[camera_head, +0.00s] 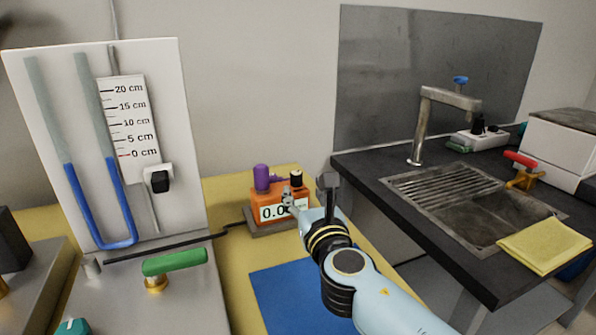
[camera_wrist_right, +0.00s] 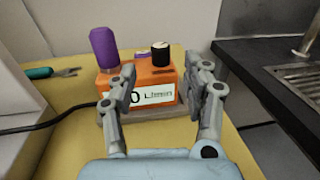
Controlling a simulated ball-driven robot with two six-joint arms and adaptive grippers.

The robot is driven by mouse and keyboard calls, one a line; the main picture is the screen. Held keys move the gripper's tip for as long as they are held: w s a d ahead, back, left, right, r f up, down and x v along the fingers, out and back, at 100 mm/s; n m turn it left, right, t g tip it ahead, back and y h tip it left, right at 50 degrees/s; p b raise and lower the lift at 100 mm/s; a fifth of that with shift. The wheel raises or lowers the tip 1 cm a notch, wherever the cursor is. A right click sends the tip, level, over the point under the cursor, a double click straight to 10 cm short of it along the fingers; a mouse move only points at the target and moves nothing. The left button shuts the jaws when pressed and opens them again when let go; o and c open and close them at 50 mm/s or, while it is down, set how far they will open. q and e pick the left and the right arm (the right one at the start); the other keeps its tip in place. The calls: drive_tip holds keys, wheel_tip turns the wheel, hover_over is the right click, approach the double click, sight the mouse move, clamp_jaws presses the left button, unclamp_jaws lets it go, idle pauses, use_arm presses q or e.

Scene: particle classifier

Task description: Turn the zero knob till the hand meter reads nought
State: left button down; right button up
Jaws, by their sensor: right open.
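The hand meter (camera_head: 265,197) is an orange box with a white display, partly hidden by my right gripper. In the head view the display starts "0.0" and the rest is covered. The hand meter also shows in the right wrist view (camera_wrist_right: 150,78), its display partly behind a finger. A black knob with a pale top, likely the zero knob (camera_wrist_right: 160,54), stands on its top right; it shows in the head view too (camera_head: 296,180). My right gripper (camera_head: 308,190) is open and empty, its fingers apart in front of the meter, the knob between them in the wrist view (camera_wrist_right: 164,75).
A purple cylinder (camera_head: 261,178) stands on the meter's left side. A U-tube manometer board (camera_head: 165,100) and a green-handled valve (camera_head: 175,262) are at left. A dark sink counter (camera_head: 370,172) lies at right. A blue mat (camera_head: 290,295) lies in front. A cable (camera_head: 190,240) runs leftward from the meter.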

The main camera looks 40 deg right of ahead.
sight(297, 178)
drive_tip(key=x, duration=0.8)
drive_tip(key=shift+w+d, duration=0.1)
use_arm(q)
drive_tip(key=shift+s+d+f, duration=0.1)
drive_tip(key=shift+s+d, duration=0.55)
drive_tip(key=shift+s, duration=0.15)
drive_tip(key=shift+a, duration=0.15)
use_arm(e)
drive_tip(key=shift+c, duration=0.4)
use_arm(q)
drive_tip(key=shift+w, duration=0.2)
use_arm(e)
clamp_jaws()
